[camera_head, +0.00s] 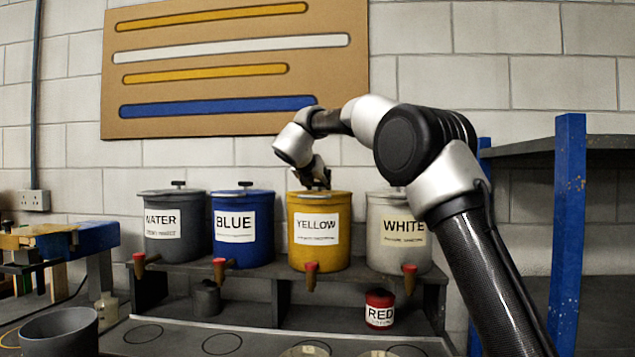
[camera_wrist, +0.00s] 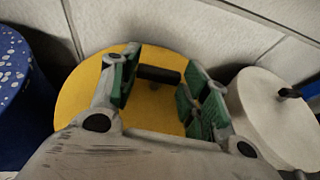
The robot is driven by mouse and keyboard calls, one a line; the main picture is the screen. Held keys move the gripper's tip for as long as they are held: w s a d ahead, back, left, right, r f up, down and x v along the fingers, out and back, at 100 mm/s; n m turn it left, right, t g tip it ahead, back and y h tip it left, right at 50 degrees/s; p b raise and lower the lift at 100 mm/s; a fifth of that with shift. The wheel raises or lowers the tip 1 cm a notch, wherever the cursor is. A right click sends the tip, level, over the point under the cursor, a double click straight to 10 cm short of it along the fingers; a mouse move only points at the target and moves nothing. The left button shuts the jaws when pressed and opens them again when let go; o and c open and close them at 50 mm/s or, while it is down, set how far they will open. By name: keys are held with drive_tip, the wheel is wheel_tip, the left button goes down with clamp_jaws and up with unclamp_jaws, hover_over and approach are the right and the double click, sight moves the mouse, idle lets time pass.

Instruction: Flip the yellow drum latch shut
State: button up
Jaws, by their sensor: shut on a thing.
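The yellow drum (camera_head: 320,259) stands on the shelf between the blue and white drums, labelled YELLOW. Its round yellow lid (camera_wrist: 84,92) is seen from above in the wrist view. A short black bar (camera_wrist: 158,74), seemingly the latch or lid handle, lies across the lid. My gripper (camera_head: 318,183) is over the lid, fingers pointing down. The bar is hidden in the head view.
The grey WATER drum (camera_head: 172,248), blue drum (camera_head: 243,254) and white drum (camera_head: 398,259) stand in the same row. A small red can (camera_head: 379,300) sits below. A blue rack post (camera_head: 567,240) is at right. A wall board (camera_head: 235,65) hangs behind.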

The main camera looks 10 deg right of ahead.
drive_tip(key=shift+s+d+n+t+y, duration=0.1)
drive_tip(key=shift+d+n+t+y, duration=0.1)
drive_tip(key=shift+n+y, duration=0.2)
drive_tip(key=shift+d+n+t+y, duration=0.1)
drive_tip(key=shift+n+t+y, duration=0.1)
drive_tip(key=shift+n+y, duration=0.2)
drive_tip(key=shift+a+n+y, duration=0.15)
drive_tip(key=shift+n+y, duration=0.15)
drive_tip(key=o, duration=1)
drive_tip(key=v, duration=1.2)
drive_tip(key=shift+f, duration=0.2)
